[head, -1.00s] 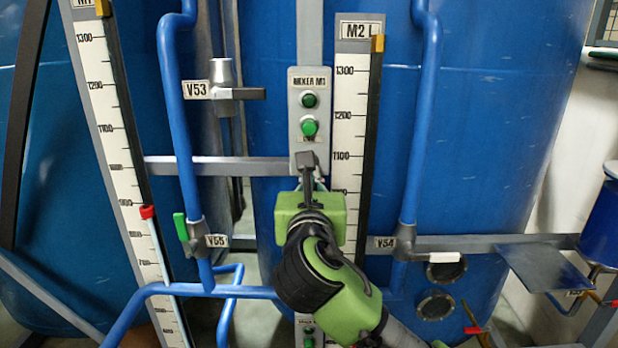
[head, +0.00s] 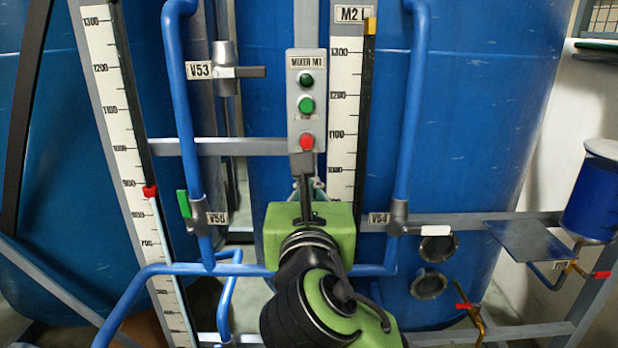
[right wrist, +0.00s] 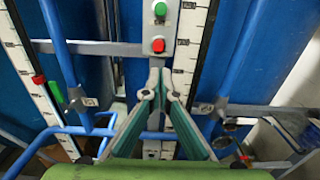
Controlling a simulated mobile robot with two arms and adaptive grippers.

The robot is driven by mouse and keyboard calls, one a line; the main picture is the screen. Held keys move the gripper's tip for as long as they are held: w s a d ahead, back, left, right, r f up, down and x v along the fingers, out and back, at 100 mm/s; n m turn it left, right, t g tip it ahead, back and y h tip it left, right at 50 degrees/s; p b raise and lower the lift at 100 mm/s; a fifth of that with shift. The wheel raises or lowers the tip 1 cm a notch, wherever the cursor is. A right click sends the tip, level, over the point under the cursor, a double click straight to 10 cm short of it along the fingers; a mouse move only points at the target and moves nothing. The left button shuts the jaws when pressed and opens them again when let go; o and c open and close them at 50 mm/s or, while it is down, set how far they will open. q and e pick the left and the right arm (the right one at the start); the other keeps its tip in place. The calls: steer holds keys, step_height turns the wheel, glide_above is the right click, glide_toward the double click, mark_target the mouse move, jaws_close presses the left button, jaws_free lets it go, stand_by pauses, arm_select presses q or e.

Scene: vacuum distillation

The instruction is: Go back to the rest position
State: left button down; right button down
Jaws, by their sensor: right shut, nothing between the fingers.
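My right gripper (head: 306,160) is in the lower middle of the head view, its green body below and its dark fingers pointing up. The fingers are shut with nothing between them. They overlap the bottom of the grey mixer M1 panel (head: 293,125), just below its red button (head: 306,141); I cannot tell whether they touch it. In the right wrist view the fingertips (right wrist: 157,72) meet below the red button (right wrist: 158,45), with a green button (right wrist: 160,9) above. My left gripper is not in view.
Blue pipes (head: 183,130) run either side of the panel, with valves V53 (head: 224,70), V55 (head: 198,212) and V54 (head: 397,216). Level scales (head: 345,100) and large blue tanks (head: 480,120) stand behind. A grey shelf plate (head: 535,238) juts out at the right.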

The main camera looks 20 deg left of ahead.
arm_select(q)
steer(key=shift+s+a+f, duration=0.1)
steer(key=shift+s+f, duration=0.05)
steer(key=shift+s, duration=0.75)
